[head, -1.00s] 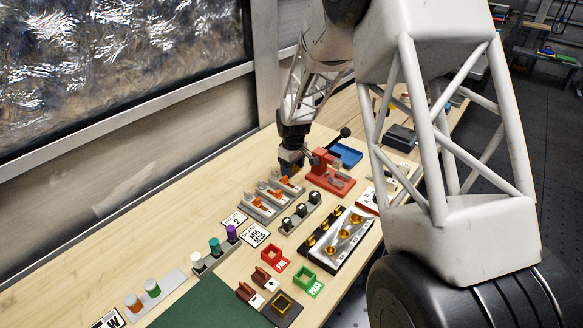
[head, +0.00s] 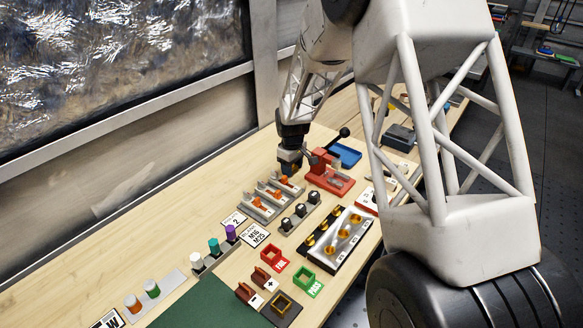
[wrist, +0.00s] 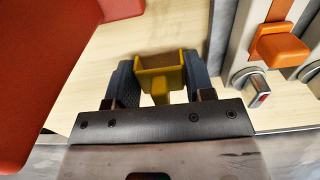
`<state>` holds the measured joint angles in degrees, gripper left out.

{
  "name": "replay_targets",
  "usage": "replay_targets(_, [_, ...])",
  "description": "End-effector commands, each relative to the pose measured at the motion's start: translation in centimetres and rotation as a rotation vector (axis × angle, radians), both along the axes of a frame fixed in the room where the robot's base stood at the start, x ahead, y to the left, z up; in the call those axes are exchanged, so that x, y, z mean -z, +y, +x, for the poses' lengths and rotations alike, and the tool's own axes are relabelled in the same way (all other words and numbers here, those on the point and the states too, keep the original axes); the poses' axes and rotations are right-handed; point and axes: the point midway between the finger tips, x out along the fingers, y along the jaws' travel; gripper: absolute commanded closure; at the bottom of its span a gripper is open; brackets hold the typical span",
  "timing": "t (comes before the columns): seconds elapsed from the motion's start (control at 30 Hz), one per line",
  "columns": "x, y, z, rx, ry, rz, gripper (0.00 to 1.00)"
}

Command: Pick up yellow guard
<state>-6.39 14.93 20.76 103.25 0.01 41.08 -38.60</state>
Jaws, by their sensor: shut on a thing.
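The yellow guard (wrist: 160,78) is a small open-topped, box-like piece with a stem, seen in the wrist view between the two dark fingers. My gripper (wrist: 160,82) is shut on it, one finger against each side. In the head view my gripper (head: 289,168) is pointing down beside the red press, at the back end of the grey racks. The guard cannot be made out there. I cannot tell whether it touches the table.
The red press (head: 330,176) with a black-knobbed lever stands just right of my gripper. Grey racks with orange clips (head: 270,198) lie close in front. A blue tray (head: 346,154) is behind the press. Bare wood (head: 190,205) lies to the left.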

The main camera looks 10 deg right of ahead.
Motion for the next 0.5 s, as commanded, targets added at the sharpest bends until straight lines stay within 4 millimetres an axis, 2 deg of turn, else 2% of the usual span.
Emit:
replay_targets(0.23, [-1.7, 0.0, 0.1, 0.000, -0.001, 0.000, 0.73])
replay_targets(0.5, [-5.5, 0.0, 0.0, 0.000, -0.002, 0.001, 0.73])
